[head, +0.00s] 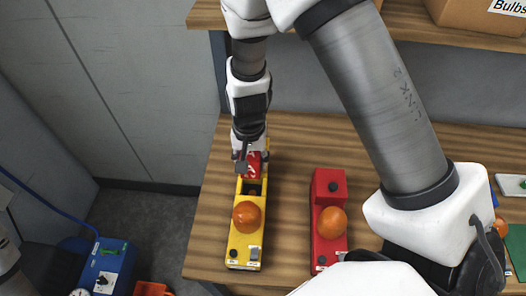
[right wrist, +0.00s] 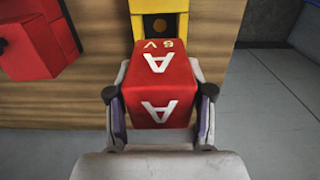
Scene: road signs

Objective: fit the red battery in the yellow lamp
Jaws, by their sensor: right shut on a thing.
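The yellow lamp (head: 242,241) lies on the wooden bench with an orange dome near its front end and a dark open bay behind the dome. My right gripper (head: 248,160) is shut on the red battery (head: 253,166) at the lamp's back end. In the right wrist view the battery (right wrist: 157,88) sits between both fingers, with white "A" marks and "6 V" on it. The yellow lamp (right wrist: 158,6) shows just beyond it in that view. I cannot tell whether the battery touches the lamp. My left gripper is not in view.
A red lamp (head: 325,252) with an orange dome lies to the right, close to the yellow lamp. A shelf (head: 395,22) with a box labelled "Bulbs" (head: 480,14) is above the bench. A blue case (head: 106,268) and an orange bin (head: 150,289) are at lower left.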

